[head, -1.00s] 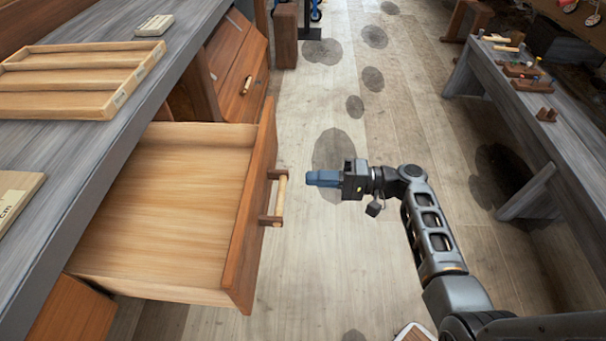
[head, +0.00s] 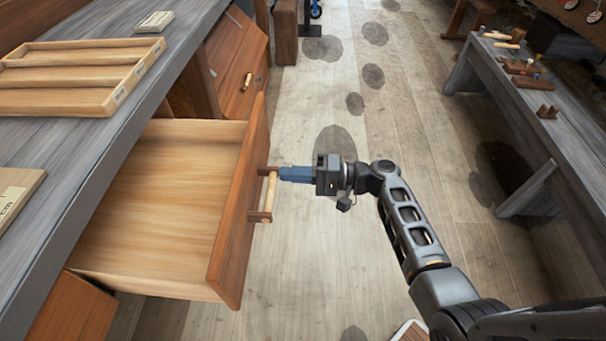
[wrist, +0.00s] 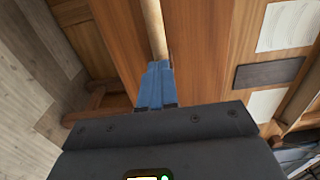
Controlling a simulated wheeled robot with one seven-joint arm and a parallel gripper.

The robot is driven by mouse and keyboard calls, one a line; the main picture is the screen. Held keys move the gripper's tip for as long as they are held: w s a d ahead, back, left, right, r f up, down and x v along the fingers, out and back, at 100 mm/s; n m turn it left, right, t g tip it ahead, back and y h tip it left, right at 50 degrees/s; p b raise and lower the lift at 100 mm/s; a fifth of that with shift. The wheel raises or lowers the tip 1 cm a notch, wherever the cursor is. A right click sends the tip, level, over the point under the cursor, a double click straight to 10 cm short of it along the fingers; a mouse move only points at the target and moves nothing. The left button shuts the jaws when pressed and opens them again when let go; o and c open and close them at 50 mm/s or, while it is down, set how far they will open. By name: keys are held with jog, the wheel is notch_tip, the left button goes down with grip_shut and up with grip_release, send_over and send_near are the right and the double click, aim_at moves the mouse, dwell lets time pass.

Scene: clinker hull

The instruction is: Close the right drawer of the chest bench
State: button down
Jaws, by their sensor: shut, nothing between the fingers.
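The drawer (head: 165,205) of the chest bench (head: 95,135) is pulled well out and its inside is empty. Its reddish wooden front (head: 237,215) carries a pale bar handle (head: 269,190) on two dark posts. My gripper (head: 283,173) is shut and empty, with its blue fingertips at the handle's outer side, near its far end. In the wrist view the blue fingertips (wrist: 156,85) meet the end of the visible handle bar (wrist: 154,30), with the wooden front behind. I cannot tell whether they press on the bar.
A wooden tray (head: 130,87) and a small block (head: 154,22) lie on the bench top. Another front with a handle (head: 247,82) stands beyond the drawer. A grey workbench (head: 520,95) stands at the right.

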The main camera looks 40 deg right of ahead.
jog(key=b, duration=1)
send_over(193, 184)
jog(key=shift+s+d+f, duration=0.15)
jog(key=shift+s+d, duration=0.15)
jog(key=shift+d, duration=0.1)
jog(key=shift+w+a, duration=0.2)
jog(key=shift+w, duration=0.05)
jog(key=shift+w+a+r, duration=0.15)
jog(key=shift+a+r, duration=0.05)
jog(key=shift+r, duration=0.1)
